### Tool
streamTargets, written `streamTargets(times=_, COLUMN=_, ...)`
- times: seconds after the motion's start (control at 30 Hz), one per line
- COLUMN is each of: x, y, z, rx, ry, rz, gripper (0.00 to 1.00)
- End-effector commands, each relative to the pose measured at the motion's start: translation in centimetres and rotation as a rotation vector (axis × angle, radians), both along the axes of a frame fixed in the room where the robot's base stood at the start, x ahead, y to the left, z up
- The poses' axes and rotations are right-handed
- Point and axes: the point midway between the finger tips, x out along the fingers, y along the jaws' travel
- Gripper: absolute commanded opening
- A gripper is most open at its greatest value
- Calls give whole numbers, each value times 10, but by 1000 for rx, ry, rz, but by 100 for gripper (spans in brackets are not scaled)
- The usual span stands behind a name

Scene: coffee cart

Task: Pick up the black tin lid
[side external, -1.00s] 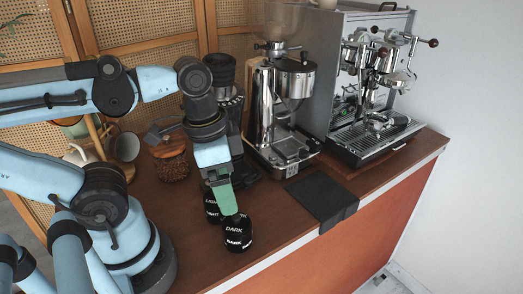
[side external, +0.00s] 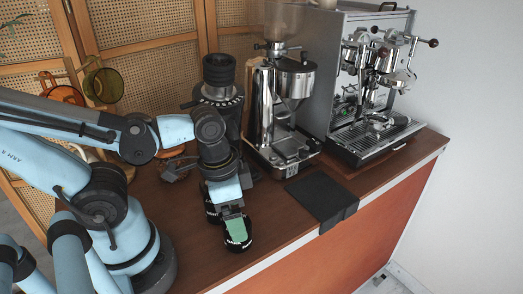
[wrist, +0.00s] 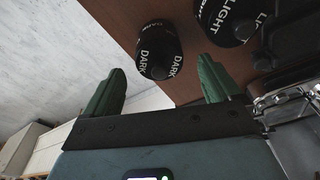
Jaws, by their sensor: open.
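A black tin marked DARK (side external: 246,244) stands near the counter's front edge, mostly hidden behind my gripper in the side view. In the wrist view this black tin (wrist: 160,50) shows its white lettering between and beyond my fingers; I cannot tell its lid apart from its body. A second black tin marked LIGHT (wrist: 230,22) is close beside it. In the side view the LIGHT tin (side external: 209,203) is partly hidden by my wrist. My gripper (side external: 238,234) is open, with green fingers pointing down at the DARK tin. No hold on it shows.
A chrome grinder (side external: 291,100) and an espresso machine (side external: 375,85) stand behind to the right. A black mat (side external: 322,197) drapes over the counter edge. The wooden counter (side external: 285,225) is clear between tin and mat.

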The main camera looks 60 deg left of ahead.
Motion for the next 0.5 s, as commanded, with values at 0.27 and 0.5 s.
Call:
streamTargets(times=0.27, x=1, y=0, z=-7, rx=0, ry=0, rz=0, gripper=90)
streamTargets(times=0.5, x=0, y=0, z=-7, rx=0, ry=0, rz=0, gripper=78)
